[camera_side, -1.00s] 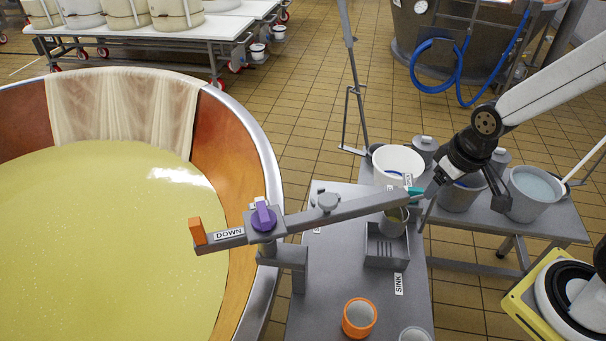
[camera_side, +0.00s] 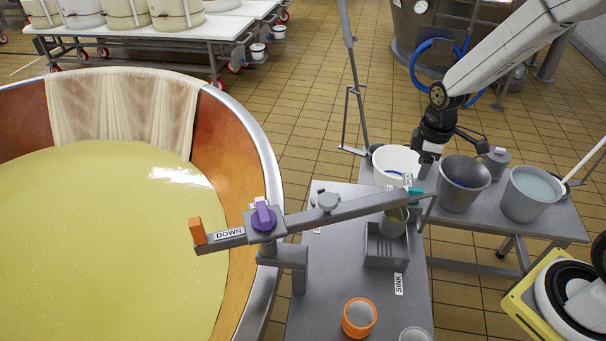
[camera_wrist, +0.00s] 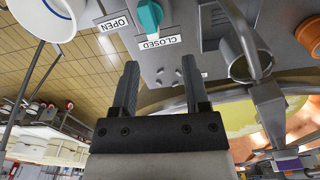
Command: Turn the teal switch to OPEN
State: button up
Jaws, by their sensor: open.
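The teal switch (camera_wrist: 150,18) sits on the grey panel between the OPEN label (camera_wrist: 115,24) and the CLOSED label (camera_wrist: 160,42) in the wrist view. Its knob lies nearest the CLOSED label; I cannot tell its exact setting. In the side view the teal switch (camera_side: 415,190) shows small at the right end of the grey beam. My gripper (camera_wrist: 158,75) is open and empty, with its two fingers pointing toward the panel and the switch beyond the fingertips. In the side view my gripper (camera_side: 426,172) is above and right of the switch, apart from it.
A white bucket (camera_side: 395,160) stands just left of my gripper, and grey pails (camera_side: 462,185) stand to its right. The beam (camera_side: 340,212) with a purple knob (camera_side: 263,217) reaches over the vat rim. An orange cup (camera_side: 359,318) stands on the front table.

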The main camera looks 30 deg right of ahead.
aim_at(414, 189)
jog(key=shift+w+d+f+n, duration=0.6)
jog(key=shift+d+n, duration=0.05)
jog(key=shift+n, duration=0.15)
jog(key=shift+f, duration=0.15)
jog(key=shift+f, duration=3.75)
jog(key=shift+c, duration=0.2)
grip_shut()
